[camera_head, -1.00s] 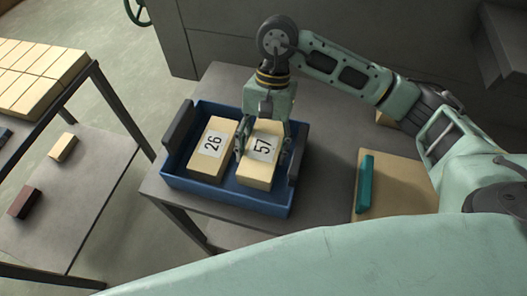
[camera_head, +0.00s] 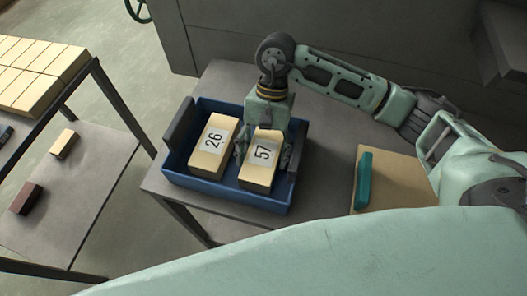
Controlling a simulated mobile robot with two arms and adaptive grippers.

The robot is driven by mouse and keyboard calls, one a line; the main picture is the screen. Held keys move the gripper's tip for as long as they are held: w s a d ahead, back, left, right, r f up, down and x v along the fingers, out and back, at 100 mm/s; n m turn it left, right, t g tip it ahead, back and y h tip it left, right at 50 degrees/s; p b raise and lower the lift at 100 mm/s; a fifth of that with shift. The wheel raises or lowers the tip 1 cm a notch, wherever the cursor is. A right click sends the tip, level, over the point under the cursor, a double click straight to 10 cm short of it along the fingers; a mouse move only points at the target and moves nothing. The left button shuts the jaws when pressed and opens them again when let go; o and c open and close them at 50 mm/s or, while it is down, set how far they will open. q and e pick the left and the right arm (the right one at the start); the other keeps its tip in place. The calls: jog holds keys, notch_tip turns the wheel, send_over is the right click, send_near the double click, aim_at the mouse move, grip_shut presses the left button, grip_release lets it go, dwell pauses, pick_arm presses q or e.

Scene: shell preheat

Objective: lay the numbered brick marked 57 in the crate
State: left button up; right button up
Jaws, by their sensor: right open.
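The brick marked 57 (camera_head: 257,175) is pale cream with a white label and lies inside the blue crate (camera_head: 225,194), in its right half. Another pale brick, marked 26 (camera_head: 206,165), lies beside it on the left, with a gap between them. My right gripper (camera_head: 264,158) points down over the far part of brick 57, its fingers open on either side of it. Its right finger is between the brick and the crate's right side. I cannot tell whether the fingers touch the brick. My left gripper is not in view.
The crate stands on a grey table (camera_head: 330,160). To the right lies a tan board (camera_head: 400,182) with a teal bar (camera_head: 364,181). At left, a rack (camera_head: 112,98) carries several pale bricks (camera_head: 38,70), with a small pale block (camera_head: 64,143) and a brown block (camera_head: 26,198) lower down.

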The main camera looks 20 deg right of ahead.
jog(key=shift+r, duration=0.2)
jog(key=b+v, duration=0.4)
jog(key=v, duration=0.6)
jog(key=shift+w+r, duration=0.15)
jog(key=shift+v, duration=0.8)
